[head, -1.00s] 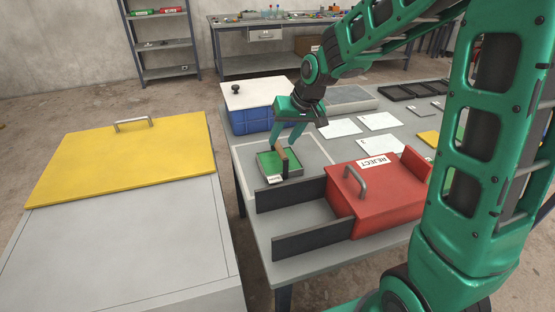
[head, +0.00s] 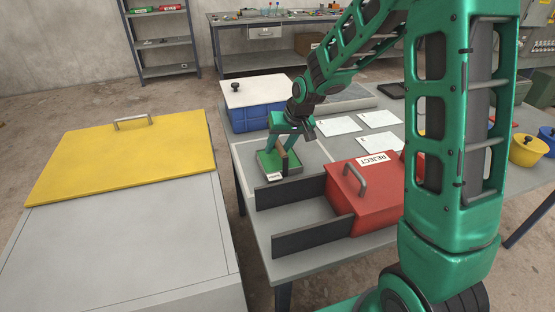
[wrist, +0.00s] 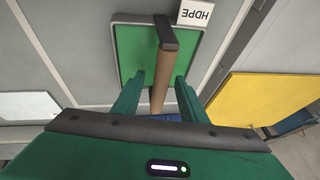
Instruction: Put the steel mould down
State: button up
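The steel mould (head: 267,171) is a shallow square tray with a grey rim, a green inside and a white HDPE label. It rests on the grey table at its left end. A brown and dark handle (wrist: 161,75) stands up from it. My gripper (head: 280,148) is over the mould, pointing down. In the wrist view its two green fingers (wrist: 157,95) stand on either side of the handle, with a visible gap on each side. The gripper looks open, and nothing is clamped between the fingers.
A red REJECT box (head: 365,200) with dark side rails (head: 312,237) stands just in front. A blue bin (head: 255,117) with a white lid is behind. White sheets (head: 380,118) lie to the right. A yellow-lidded chest (head: 125,160) stands left, across a gap.

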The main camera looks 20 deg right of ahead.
jog(key=shift+f, duration=0.2)
dwell(0.6)
grip_shut()
